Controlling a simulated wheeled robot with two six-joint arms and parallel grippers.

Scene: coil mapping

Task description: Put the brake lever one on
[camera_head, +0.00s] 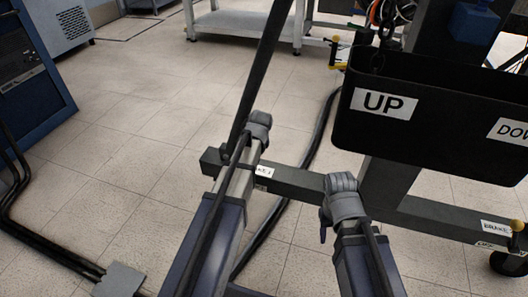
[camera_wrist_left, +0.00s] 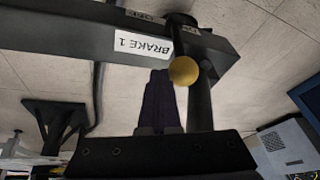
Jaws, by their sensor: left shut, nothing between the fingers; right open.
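In the left wrist view a yellow ball knob (camera_wrist_left: 184,70) of the brake lever shows close beside a dark bar. A white BRAKE 1 label (camera_wrist_left: 143,45) is upside down on the dark frame beam. My left gripper (camera_wrist_left: 159,78) is shut and empty, its dark fingers just left of the knob; I cannot tell whether they touch it. In the head view the BRAKE 1 label (camera_head: 263,171) is partly covered by my left arm, and the lever is hidden. My right gripper (camera_head: 326,232) is open, low and mostly hidden by its wrist.
A black bin (camera_head: 440,130) marked UP hangs above the right end of the dark beam (camera_head: 290,183). Another yellow-knobbed lever (camera_head: 517,225) stands at the right edge. Black cables (camera_head: 315,150) cross the tiled floor. Floor at the left is largely clear.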

